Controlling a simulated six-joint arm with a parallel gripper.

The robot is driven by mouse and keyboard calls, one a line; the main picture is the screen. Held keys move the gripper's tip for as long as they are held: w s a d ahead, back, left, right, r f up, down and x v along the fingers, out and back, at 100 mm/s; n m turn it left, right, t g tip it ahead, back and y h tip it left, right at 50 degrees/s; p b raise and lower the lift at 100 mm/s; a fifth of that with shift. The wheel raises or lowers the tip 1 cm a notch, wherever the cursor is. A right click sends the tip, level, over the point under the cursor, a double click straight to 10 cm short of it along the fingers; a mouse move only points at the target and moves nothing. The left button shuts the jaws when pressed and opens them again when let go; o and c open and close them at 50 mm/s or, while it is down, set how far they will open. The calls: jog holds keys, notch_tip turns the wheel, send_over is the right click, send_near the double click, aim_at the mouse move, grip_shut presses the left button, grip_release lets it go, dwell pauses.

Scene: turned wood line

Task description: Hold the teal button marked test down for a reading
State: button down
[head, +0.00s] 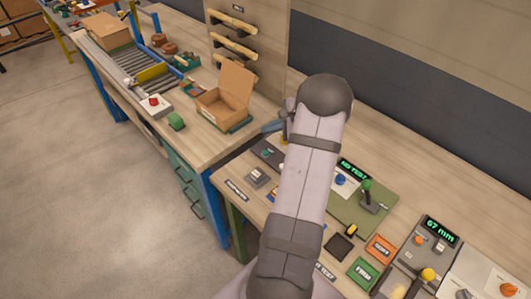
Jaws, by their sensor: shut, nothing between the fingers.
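A small teal button (266,153) shows on a dark panel at the left of the near bench; its marking is too small to read. A display (353,169) reading "NO TEST" in green stands to the right of my arm, with a blue knob (340,180) just below it. My arm crosses the middle of the view and covers part of the bench. Only a bit of my gripper (284,118) shows past the arm's left side, above the teal button in the picture. It is shut and empty; its fingertips are mostly hidden, and I cannot tell whether they touch anything.
Orange (381,247) and green (364,272) labelled pads lie nearer, beside a box with a "67 mm" display (440,230). An open carton (225,98) and a roller conveyor (130,62) are on the left bench.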

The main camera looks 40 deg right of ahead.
notch_tip(320, 180, down, 7)
jog(key=b, duration=0.4)
jog(key=shift+r, duration=0.1)
jog(key=shift+f+b, duration=0.75)
jog(key=shift+b, duration=0.05)
jog(key=shift+f+b, duration=0.8)
jog(key=shift+b, duration=0.1)
dwell(3.2)
jog(key=shift+r, duration=0.2)
dwell(0.7)
jog(key=shift+r+p, duration=0.5)
jog(key=shift+r, duration=0.15)
jog(key=shift+r, duration=0.1)
jog(key=shift+r+p, duration=1.6)
jog(key=shift+r, duration=0.8)
